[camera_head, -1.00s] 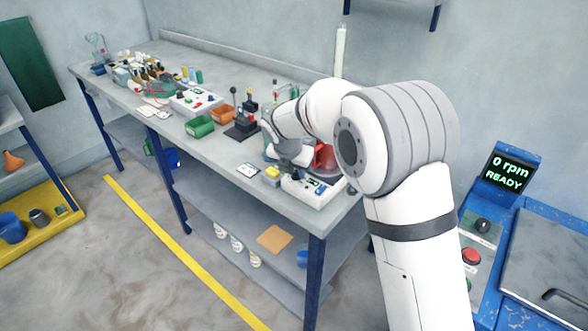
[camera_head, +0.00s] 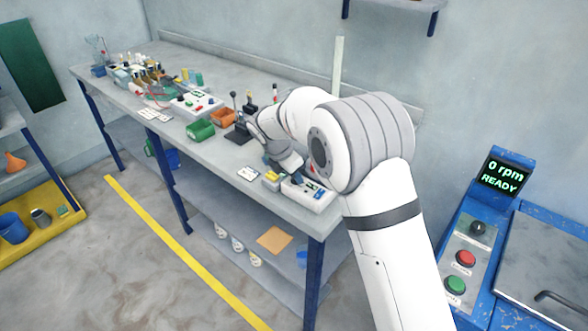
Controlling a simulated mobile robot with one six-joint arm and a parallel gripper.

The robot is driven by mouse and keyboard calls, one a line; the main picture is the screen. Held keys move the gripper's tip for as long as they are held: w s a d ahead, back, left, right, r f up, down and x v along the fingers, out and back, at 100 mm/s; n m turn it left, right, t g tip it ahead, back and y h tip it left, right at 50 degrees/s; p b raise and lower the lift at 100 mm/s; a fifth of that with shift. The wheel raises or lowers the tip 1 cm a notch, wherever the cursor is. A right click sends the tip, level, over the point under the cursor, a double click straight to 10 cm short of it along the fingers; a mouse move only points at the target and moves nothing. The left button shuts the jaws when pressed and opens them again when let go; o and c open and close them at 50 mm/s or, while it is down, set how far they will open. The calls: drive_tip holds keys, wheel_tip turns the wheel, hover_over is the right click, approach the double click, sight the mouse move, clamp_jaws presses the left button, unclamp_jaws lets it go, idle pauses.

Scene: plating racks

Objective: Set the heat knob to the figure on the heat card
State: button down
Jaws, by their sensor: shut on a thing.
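My gripper (camera_head: 297,177) is at the end of my white arm, low over the panel of a white control box (camera_head: 318,201) at the near right end of the long bench. It is shut on what appears to be the heat knob; the fingers hide the knob, so its setting cannot be read. A small white card (camera_head: 248,173) with dark print lies on the bench left of the box. It may be the heat card, but its figure is too small to read.
A yellow block (camera_head: 271,180) sits just left of the box. Green (camera_head: 200,130) and orange (camera_head: 223,118) bins, a second control box (camera_head: 196,103) and bottles stand farther along the bench. A blue machine (camera_head: 480,235) with a "0 rpm READY" display (camera_head: 504,173) is at right.

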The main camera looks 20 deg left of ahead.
drive_tip(key=m, duration=0.1)
drive_tip(key=m+p, duration=0.1)
drive_tip(key=m+g+h+p, duration=0.1)
drive_tip(key=shift+w+a+r+m, duration=0.15)
drive_tip(key=shift+a+r+m, duration=0.05)
drive_tip(key=shift+r+m, duration=0.1)
drive_tip(key=m+g+p, duration=0.1)
drive_tip(key=m, duration=0.2)
drive_tip(key=shift+w+a+m+h+p, duration=0.1)
drive_tip(key=shift+m+h+p, duration=0.2)
drive_tip(key=m+g, duration=0.1)
drive_tip(key=m, duration=0.1)
drive_tip(key=m+g+p, duration=0.1)
drive_tip(key=m, duration=0.1)
drive_tip(key=m+p, duration=0.1)
drive_tip(key=m, duration=0.1)
drive_tip(key=shift+w+m+g, duration=0.25)
drive_tip(key=shift+m+g, duration=0.05)
drive_tip(key=shift+g, duration=0.1)
drive_tip(key=m+g, duration=0.1)
drive_tip(key=m, duration=0.3)
drive_tip(key=shift+w, duration=0.15)
drive_tip(key=shift+w+d+f+m+g+y, duration=0.1)
drive_tip(key=shift+m+g+y, duration=0.3)
drive_tip(key=shift+m, duration=0.65)
drive_tip(key=shift+d+m+g+y, duration=0.1)
drive_tip(key=shift+m+g+y, duration=0.3)
drive_tip(key=shift+m, duration=0.65)
